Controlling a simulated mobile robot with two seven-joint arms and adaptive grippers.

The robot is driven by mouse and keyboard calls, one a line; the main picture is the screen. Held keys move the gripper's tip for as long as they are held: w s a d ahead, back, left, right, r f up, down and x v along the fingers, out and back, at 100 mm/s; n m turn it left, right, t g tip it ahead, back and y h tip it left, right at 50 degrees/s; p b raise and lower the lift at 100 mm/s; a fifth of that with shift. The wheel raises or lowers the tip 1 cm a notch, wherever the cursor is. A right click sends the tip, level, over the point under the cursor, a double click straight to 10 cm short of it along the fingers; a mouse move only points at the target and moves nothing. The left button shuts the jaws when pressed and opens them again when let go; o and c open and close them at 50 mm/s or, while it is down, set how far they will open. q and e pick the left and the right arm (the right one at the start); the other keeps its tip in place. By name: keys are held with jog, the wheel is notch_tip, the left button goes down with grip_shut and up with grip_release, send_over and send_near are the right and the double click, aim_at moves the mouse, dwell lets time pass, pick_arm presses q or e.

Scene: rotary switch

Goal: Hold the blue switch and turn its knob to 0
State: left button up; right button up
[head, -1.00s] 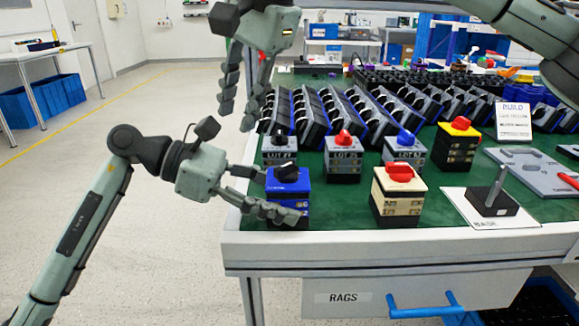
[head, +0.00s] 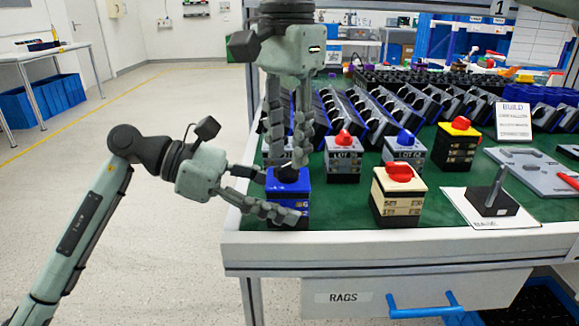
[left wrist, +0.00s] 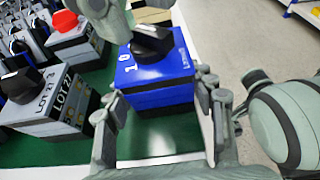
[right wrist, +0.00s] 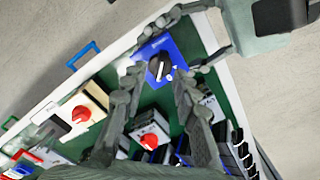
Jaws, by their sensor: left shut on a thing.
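The blue switch (head: 288,205) stands upright at the table's near left corner, with a black knob (right wrist: 159,67) on top. My left gripper (head: 281,197) is shut on its body from the left, a finger on each side; the left wrist view shows the blue box (left wrist: 155,75) between the fingers. White marks show on the blue top beside the knob, and a white pointer line shows on the knob. My right gripper (head: 287,160) points down from above, open, its fingertips apart on either side of the knob.
Grey switches with red (head: 343,158) and blue (head: 404,152) knobs stand just behind. A cream switch (head: 398,203) with a red knob is to the right, then a black stand on a white sheet (head: 490,218). The green table (head: 340,205) is bare between the blue and cream switches.

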jog(key=shift+f, duration=0.85)
grip_shut()
